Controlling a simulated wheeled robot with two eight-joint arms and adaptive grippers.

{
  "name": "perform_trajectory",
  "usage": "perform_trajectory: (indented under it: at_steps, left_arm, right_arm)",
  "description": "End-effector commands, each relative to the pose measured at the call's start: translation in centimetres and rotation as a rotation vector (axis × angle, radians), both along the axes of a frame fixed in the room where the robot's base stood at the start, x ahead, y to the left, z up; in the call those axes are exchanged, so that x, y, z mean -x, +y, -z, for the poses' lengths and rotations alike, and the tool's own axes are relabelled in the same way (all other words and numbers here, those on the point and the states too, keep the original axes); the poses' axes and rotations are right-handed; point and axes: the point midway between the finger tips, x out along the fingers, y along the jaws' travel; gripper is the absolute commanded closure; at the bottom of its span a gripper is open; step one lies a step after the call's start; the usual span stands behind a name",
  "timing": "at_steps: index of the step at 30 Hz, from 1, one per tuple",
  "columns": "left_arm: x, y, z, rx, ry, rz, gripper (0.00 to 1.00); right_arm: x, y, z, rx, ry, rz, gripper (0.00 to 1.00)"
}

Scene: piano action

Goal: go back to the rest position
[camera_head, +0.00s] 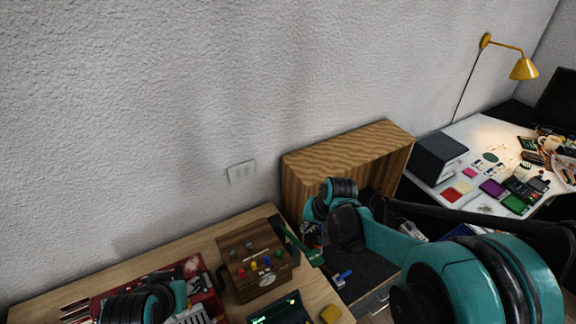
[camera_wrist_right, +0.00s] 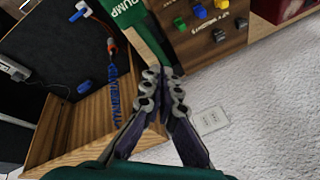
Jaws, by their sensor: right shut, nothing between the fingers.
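My right gripper (camera_wrist_right: 163,78) is shut and empty in the right wrist view. Its fingertips appear close to a green piece marked "PUMP" (camera_wrist_right: 130,14); I cannot tell whether they touch. In the head view my right arm reaches in from the right, in front of an open wooden cabinet (camera_head: 293,180), and its wrist hides the fingers. The green piece (camera_head: 300,246) also shows there, beside a wooden box with coloured knobs (camera_head: 243,248). Part of my left arm shows at the lower left; its gripper is not visible.
A wooden desk (camera_head: 205,240) runs along the textured wall. A red board (camera_head: 105,308) and a dark screen (camera_head: 272,310) lie on it. A white table (camera_head: 480,135) with a dark box (camera_head: 438,155) and many small items stands at the right under a yellow lamp (camera_head: 523,70).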

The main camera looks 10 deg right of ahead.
Motion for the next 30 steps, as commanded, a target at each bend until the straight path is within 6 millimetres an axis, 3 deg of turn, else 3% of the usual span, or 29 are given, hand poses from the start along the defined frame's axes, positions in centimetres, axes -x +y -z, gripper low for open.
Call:
perform_trajectory:
  at_steps: [5,8,14,21,25,30]
  left_arm:
    - [0.0,0.0,0.5,0.0,0.0,0.0,0.6]
    - [0.0,0.0,2.0,0.0,0.0,0.0,0.6]
    - [0.0,0.0,6.6,0.0,0.0,0.0,0.6]
    - [0.0,0.0,11.6,0.0,0.0,0.0,0.6]
    - [0.0,0.0,13.4,0.0,0.0,0.0,0.6]
    - [0.0,0.0,14.3,0.0,0.0,0.0,0.6]
  right_arm:
    - [0.4,0.0,0.0,0.007,-0.008,-0.005,1.0]
    - [1.7,-0.2,0.0,0.03,-0.031,-0.022,1.0]
    - [6.8,-0.9,0.4,0.124,-0.124,-0.092,1.0]
    - [13.2,-1.9,3.0,0.252,-0.24,-0.186,1.0]
    - [15.5,-2.3,4.6,0.306,-0.285,-0.224,1.0]
    - [17.0,-2.6,5.6,0.343,-0.316,-0.252,1.0]
